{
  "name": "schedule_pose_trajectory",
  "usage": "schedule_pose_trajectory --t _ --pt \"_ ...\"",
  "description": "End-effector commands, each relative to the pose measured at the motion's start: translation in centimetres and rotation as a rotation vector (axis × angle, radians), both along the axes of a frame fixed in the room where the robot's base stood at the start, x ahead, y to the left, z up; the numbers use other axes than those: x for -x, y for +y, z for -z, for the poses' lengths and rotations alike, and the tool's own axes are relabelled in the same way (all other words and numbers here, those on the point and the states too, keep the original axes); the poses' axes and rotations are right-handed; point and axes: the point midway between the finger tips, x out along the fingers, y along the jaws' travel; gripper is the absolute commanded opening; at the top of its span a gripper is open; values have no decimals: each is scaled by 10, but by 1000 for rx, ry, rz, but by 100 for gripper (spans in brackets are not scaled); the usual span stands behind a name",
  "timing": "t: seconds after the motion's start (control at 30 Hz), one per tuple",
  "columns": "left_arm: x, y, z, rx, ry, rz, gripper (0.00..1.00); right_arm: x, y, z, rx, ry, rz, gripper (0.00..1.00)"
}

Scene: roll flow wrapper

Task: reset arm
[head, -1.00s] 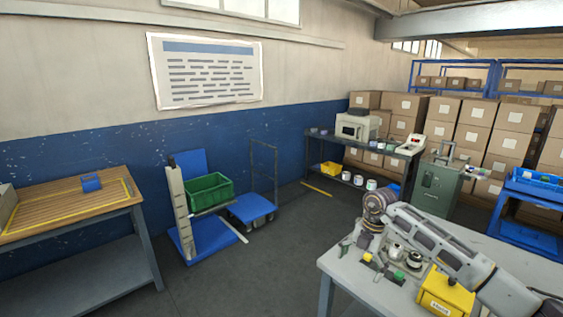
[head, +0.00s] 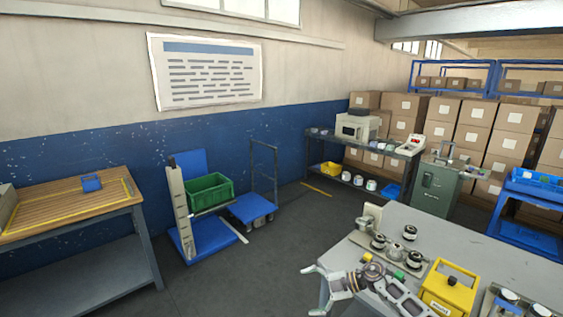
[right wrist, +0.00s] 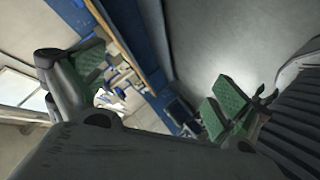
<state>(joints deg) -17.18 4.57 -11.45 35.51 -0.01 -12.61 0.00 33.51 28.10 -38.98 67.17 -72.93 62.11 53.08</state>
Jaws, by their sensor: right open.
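My right gripper (head: 322,287) is at the front left corner of the grey table (head: 480,254), at the bottom of the head view. Its fingers are spread and nothing is between them. In the right wrist view the two green-padded fingers (right wrist: 160,95) stand wide apart, with the tilted room behind them. My right arm comes in from the bottom right, low along the table's front. My left gripper does not show.
On the grey table are a fixture with several round dark-and-silver parts (head: 410,232) and a yellow box (head: 449,291). A wooden-topped bench (head: 70,212) stands left. A green crate (head: 209,192) sits on a blue lift. The floor between is clear.

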Motion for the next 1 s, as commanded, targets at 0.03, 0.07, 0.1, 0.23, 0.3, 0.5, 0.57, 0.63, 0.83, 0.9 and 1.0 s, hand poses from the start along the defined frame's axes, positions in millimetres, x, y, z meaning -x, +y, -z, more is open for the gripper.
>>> schedule_pose_trajectory --t 0.03,0.07,0.1,0.23,0.3,0.5,0.57,0.63,0.83,0.9,1.0 --pt "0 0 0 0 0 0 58 0 2 12 -46 11 46 100" --pt "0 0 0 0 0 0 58 -1 2 17 -71 13 75 100" --pt "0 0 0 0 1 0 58 -3 2 25 -102 17 115 100" --pt "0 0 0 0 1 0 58 -7 -4 54 -188 37 257 100" --pt "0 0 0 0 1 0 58 -8 -10 72 -223 52 340 100" --pt "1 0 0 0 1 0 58 -1 -37 136 -279 113 592 100" --pt "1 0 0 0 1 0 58 5 -47 158 -284 138 670 100" --pt "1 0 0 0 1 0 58 15 -59 185 -281 169 759 100" --pt "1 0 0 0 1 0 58 52 -92 256 -240 262 979 100" --pt "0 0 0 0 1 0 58 69 -103 280 -218 298 1046 100" --pt "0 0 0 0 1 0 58 95 -116 313 -181 348 1134 100"
